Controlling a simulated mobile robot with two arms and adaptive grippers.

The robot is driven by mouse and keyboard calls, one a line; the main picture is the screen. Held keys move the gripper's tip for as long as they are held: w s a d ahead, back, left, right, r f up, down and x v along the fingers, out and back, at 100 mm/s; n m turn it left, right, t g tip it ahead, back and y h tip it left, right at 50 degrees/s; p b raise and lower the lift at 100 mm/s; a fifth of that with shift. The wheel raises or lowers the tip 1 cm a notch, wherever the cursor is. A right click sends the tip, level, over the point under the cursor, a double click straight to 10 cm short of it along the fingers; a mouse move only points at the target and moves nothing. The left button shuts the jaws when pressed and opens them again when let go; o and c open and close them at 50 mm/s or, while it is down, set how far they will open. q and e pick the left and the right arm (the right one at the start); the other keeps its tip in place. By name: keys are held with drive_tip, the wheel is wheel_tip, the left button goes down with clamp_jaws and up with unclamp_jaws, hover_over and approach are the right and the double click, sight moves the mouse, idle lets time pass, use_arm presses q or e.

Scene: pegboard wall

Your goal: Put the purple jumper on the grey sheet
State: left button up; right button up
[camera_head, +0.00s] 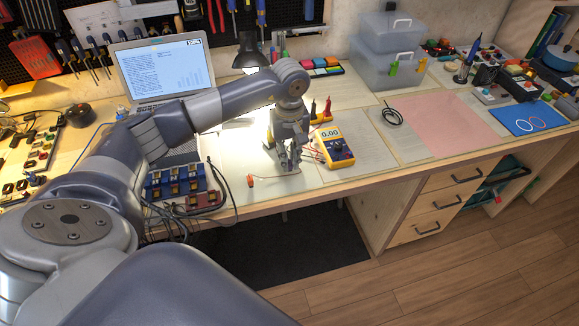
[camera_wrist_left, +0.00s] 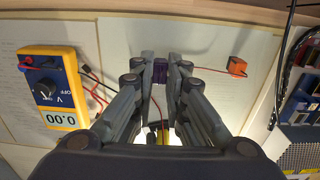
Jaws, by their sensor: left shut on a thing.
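The purple jumper (camera_wrist_left: 160,71) is a small dark purple block between my left fingertips in the wrist view. My left gripper (camera_wrist_left: 160,78) is shut on it. In the head view my left gripper (camera_head: 290,168) points down over a pale sheet, left of the yellow multimeter; the jumper is too small there to make out. I cannot tell whether the jumper touches the surface. Right of the multimeter lie a grey-beige sheet (camera_head: 372,150) and a greyer one with a black cable coil (camera_head: 410,140); which is the grey sheet is unclear. My right gripper is not in view.
The multimeter (camera_head: 335,147) stands close right of my left gripper, with probes behind it. An orange jumper (camera_head: 250,181) with a red wire lies to its left. A blue component tray (camera_head: 175,182) is further left. Pink (camera_head: 450,125) and blue (camera_head: 528,118) sheets lie at right.

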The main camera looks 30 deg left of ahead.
sight(290, 160)
use_arm(q)
wheel_tip(290, 160, down, 4)
drive_tip(key=shift+r+b, duration=0.25)
drive_tip(key=shift+b, duration=0.65)
drive_tip(key=shift+w, duration=0.1)
drive_tip(key=shift+f, duration=0.25)
drive_tip(key=o, duration=0.7)
drive_tip(key=shift+r, duration=0.1)
drive_tip(key=shift+o, duration=0.3)
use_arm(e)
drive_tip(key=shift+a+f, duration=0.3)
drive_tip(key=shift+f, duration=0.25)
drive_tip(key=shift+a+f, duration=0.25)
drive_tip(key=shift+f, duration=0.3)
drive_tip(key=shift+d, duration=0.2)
